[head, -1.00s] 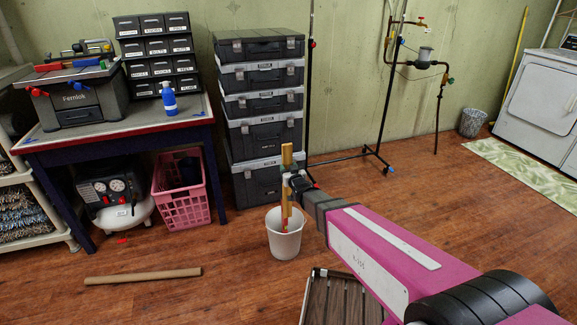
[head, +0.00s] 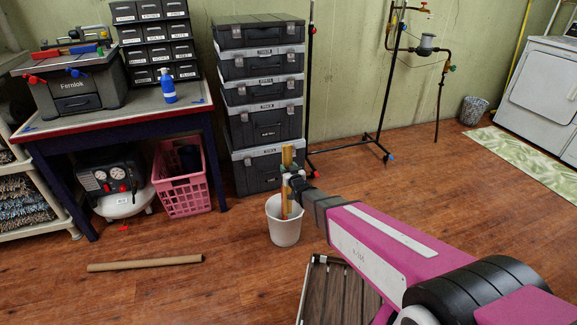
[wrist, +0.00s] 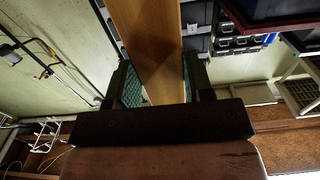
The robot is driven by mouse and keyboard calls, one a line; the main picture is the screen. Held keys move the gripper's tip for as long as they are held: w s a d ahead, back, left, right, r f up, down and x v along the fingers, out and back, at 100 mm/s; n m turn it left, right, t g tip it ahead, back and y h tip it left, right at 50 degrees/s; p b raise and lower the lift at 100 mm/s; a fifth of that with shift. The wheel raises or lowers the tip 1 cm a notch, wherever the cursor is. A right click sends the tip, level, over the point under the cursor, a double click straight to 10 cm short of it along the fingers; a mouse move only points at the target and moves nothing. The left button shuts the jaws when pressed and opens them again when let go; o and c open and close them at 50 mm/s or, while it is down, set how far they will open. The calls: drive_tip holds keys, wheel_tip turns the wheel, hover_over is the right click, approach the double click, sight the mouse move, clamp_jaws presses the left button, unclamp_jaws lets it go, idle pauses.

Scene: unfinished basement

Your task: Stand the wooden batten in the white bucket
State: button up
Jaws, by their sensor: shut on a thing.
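The wooden batten (head: 287,157) is upright in the head view, and its lower part shows within the mouth of the white bucket (head: 285,232). The bucket stands on the wood floor. The batten's bottom end is hidden behind the bucket's front rim, so I cannot tell if it touches the base. My gripper (head: 291,178) is shut on the batten above the bucket's rim. In the wrist view the batten (wrist: 150,45) runs between the two fingers of my gripper (wrist: 158,88). The bucket cannot be made out in the wrist view.
A stack of dark toolboxes (head: 262,105) stands behind the bucket. A pink crate (head: 183,182) sits under the workbench (head: 120,118). A cardboard tube (head: 145,264) lies on the floor at left. A dark slatted thing (head: 338,292) lies in front of the bucket. The right floor is open.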

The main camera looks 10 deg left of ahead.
wheel_tip(320, 180, down, 13)
drive_tip(key=shift+r, duration=0.2)
idle(1.2)
drive_tip(key=o, duration=1.1)
drive_tip(key=shift+c, duration=0.2)
drive_tip(key=v, duration=1)
drive_tip(key=shift+s, duration=0.35)
drive_tip(key=shift+d, duration=0.2)
